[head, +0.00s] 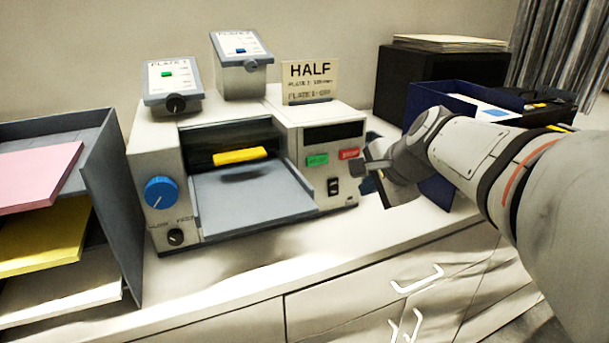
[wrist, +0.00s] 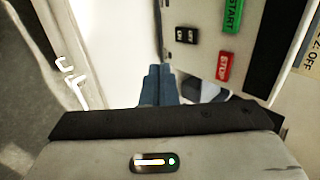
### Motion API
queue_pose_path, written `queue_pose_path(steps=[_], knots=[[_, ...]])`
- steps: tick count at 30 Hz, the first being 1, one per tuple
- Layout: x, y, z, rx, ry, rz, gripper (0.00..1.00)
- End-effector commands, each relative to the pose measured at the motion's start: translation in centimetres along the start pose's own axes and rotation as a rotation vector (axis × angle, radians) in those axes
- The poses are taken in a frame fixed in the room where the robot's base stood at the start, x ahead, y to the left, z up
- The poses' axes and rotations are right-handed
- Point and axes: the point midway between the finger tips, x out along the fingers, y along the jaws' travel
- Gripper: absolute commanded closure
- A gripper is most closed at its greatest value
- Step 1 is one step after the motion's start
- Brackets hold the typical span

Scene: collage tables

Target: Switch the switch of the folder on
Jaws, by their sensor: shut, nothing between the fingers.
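The folder (head: 162,135) is a pale machine on the counter with a grey tray in front. Its black rocker switch (head: 333,187) sits low on the right front panel, below the green START button (head: 317,160) and the red STOP button (head: 348,154). The switch also shows in the wrist view (wrist: 186,35), with ON and OFF lettering; I cannot tell which side is pressed. My gripper (wrist: 159,68) is shut and empty, its blue fingertips together just short of the switch and apart from it. In the head view the gripper is to the right of the panel, partly hidden by its own body.
A blue knob (head: 161,193) and a small black knob (head: 176,237) are on the folder's left front. A HALF sign (head: 310,82) stands on top.

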Motion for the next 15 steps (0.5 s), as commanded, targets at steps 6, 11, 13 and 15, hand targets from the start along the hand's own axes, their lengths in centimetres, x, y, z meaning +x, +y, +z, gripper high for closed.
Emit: queue_pose_path(steps=[6, 11, 13, 15], knots=[[-0.1, -0.2, -0.1, 0.007, 0.000, -0.003, 1.00], [0.2, -0.1, 0.0, 0.005, -0.001, -0.001, 1.00], [0.8, -0.1, 0.0, 0.004, -0.002, 0.000, 1.00], [1.8, -0.1, 0.1, 0.004, -0.003, 0.002, 1.00]])
